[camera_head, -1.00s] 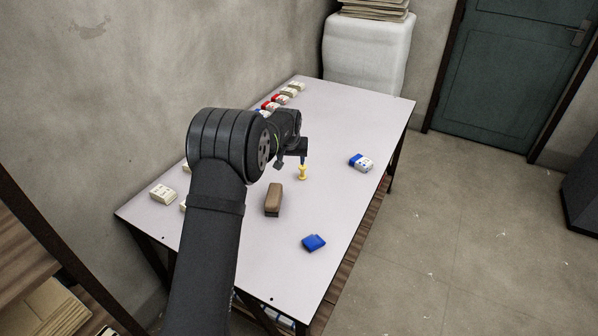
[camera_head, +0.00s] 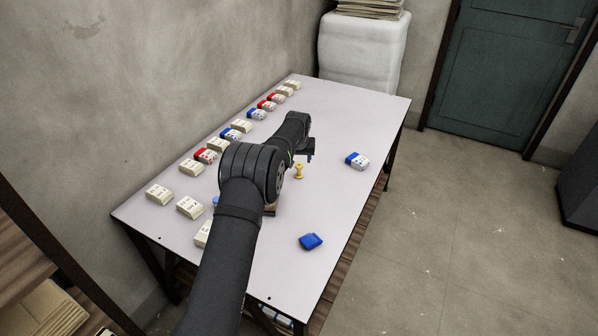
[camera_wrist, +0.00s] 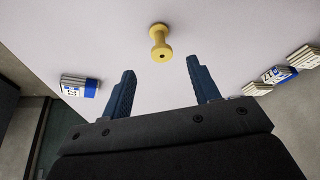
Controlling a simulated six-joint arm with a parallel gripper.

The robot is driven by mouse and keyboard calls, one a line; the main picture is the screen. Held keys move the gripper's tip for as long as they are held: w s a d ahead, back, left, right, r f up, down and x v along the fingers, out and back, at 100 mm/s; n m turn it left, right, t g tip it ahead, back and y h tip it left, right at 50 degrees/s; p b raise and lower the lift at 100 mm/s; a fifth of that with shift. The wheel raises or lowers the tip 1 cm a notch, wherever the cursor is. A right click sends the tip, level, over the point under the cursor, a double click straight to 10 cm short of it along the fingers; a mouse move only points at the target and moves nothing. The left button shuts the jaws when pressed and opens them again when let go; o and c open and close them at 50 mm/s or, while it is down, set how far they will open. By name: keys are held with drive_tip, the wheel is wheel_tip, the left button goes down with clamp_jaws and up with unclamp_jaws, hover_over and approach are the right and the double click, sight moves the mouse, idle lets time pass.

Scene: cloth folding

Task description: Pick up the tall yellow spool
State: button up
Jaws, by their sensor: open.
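The yellow spool (camera_head: 299,171) stands upright on the pale table (camera_head: 352,118), near its middle. In the wrist view the spool (camera_wrist: 160,43) lies ahead of the gap between my two blue-black fingers, apart from both. My gripper (camera_wrist: 162,82) is open and empty. In the head view my gripper (camera_head: 309,150) is close behind the spool, with its fingers partly hidden by the arm.
A blue-and-white pack (camera_head: 357,161) lies to the right of the spool. A blue object (camera_head: 311,241) lies nearer the front. A brown block (camera_head: 270,209) is mostly hidden behind my arm. Several packs (camera_head: 191,207) line the wall side.

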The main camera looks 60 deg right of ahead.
sight(299, 166)
drive_tip(key=shift+d+x, duration=0.1)
drive_tip(key=shift+x, duration=1.45)
drive_tip(key=shift+d+x, duration=0.15)
drive_tip(key=shift+x, duration=1.4)
drive_tip(key=shift+w+r, duration=0.1)
drive_tip(key=shift+r, duration=0.05)
drive_tip(key=shift+c, duration=0.5)
drive_tip(key=c, duration=1)
